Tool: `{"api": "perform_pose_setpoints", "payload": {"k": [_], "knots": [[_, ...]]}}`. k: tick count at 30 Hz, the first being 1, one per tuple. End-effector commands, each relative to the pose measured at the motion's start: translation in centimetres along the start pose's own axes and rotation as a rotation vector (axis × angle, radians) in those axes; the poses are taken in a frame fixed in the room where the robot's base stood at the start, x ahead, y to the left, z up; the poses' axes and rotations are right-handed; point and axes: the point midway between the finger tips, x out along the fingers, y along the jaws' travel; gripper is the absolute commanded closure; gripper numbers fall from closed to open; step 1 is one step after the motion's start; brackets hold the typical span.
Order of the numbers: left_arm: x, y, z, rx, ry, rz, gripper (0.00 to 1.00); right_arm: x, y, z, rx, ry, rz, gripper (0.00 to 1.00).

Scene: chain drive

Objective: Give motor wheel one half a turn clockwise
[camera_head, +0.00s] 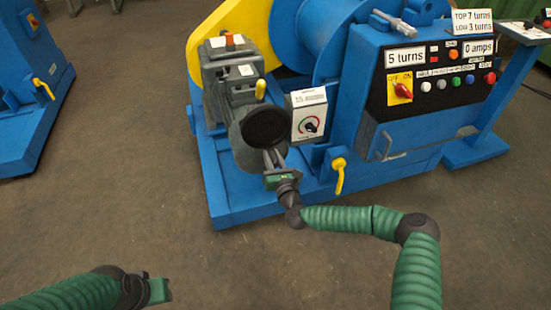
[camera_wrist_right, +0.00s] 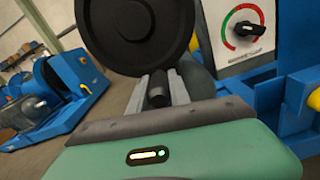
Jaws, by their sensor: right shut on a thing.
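The motor wheel (camera_head: 266,128) is a black disc on the front end of the grey motor (camera_head: 240,100). It fills the top of the right wrist view (camera_wrist_right: 138,30). My right gripper (camera_head: 273,158) is at the wheel's lower edge, shut on a short black handle (camera_wrist_right: 157,92) that sits between its two grey fingers. The handle is at the bottom of the wheel. My left gripper (camera_head: 158,290) is low at the left of the head view, far from the wheel; its finger opening does not show clearly.
A white dial box (camera_head: 309,115) stands close right of the wheel. The control panel (camera_head: 440,75) reads 5 turns and 0 amps; a sign (camera_head: 472,20) reads TOP 7 turns, LOW 3 turns. A yellow lever (camera_head: 339,175) juts out at lower right. The floor in front is clear.

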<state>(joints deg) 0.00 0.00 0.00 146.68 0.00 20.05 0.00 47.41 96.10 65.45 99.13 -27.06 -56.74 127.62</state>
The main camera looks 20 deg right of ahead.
Motion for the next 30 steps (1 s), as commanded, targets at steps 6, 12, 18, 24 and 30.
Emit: {"api": "perform_pose_setpoints", "payload": {"k": [6, 12, 18, 24, 30], "knots": [[0.31, 0.0, 0.07, 0.0, 0.0, 0.0, 0.64, -0.18, 0.33, -0.71, 0.038, 0.012, 0.001, 1.0], [0.3, 0.0, 0.07, 0.0, 0.0, 0.0, 0.64, -0.2, 0.4, -0.73, 0.041, 0.013, 0.001, 1.0], [0.3, 0.0, 0.07, 0.0, 0.0, 0.0, 0.64, -0.21, 0.42, -0.77, 0.04, 0.014, 0.002, 0.74], [0.29, 0.0, 0.07, 0.0, 0.0, 0.0, 0.64, -0.14, 0.4, -0.45, 0.039, 0.008, 0.002, 0.55], [0.26, 0.0, 0.06, 0.0, 0.0, 0.0, 0.64, -0.11, 0.39, -0.26, 0.038, 0.005, 0.001, 0.55]]}}
